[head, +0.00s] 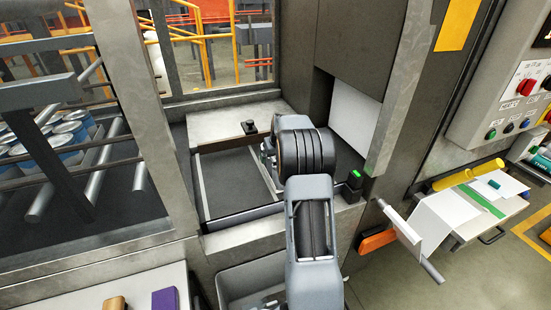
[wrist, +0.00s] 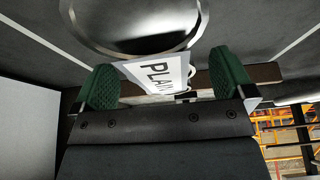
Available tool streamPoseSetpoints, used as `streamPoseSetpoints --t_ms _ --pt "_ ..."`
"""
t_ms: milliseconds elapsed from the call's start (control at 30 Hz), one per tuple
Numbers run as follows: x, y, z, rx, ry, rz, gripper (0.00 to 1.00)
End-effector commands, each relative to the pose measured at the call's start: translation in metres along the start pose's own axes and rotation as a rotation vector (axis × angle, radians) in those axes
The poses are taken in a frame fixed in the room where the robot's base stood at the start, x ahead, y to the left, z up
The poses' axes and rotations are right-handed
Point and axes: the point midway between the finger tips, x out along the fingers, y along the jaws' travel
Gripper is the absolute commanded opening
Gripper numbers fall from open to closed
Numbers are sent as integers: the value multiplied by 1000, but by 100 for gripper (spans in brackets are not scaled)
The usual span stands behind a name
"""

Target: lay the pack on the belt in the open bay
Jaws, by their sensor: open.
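The open bay holds a dark belt (head: 222,185) with pale lines along it. My arm reaches into the bay and hides part of it; my gripper is hidden behind the arm in the head view. In the wrist view my gripper (wrist: 165,80) is open, with green pads on both fingers. A white card (wrist: 158,72) lettered "PLAN" shows between the fingers, in front of a brown bar. A round, shiny metal-rimmed thing (wrist: 130,40) lies just beyond it, over a dark surface with white lines. I cannot tell which of these belongs to the pack.
A small sensor with a green light (head: 354,178) stands at the bay's right edge. A grey bin (head: 240,275) sits below the bay. A control panel (head: 510,90) is at the right.

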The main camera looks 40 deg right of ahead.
Motion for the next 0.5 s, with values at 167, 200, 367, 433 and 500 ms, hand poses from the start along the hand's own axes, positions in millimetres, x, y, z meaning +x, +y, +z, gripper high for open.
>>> streamPoseSetpoints --t_ms 167,200,367,433,500 --pt "-36 0 0 0 5 2 100" --pt "-44 0 0 0 5 2 100" --pt "-72 0 0 0 4 1 100" --pt "-81 0 0 0 3 0 100" --pt "-89 0 0 0 3 1 100"
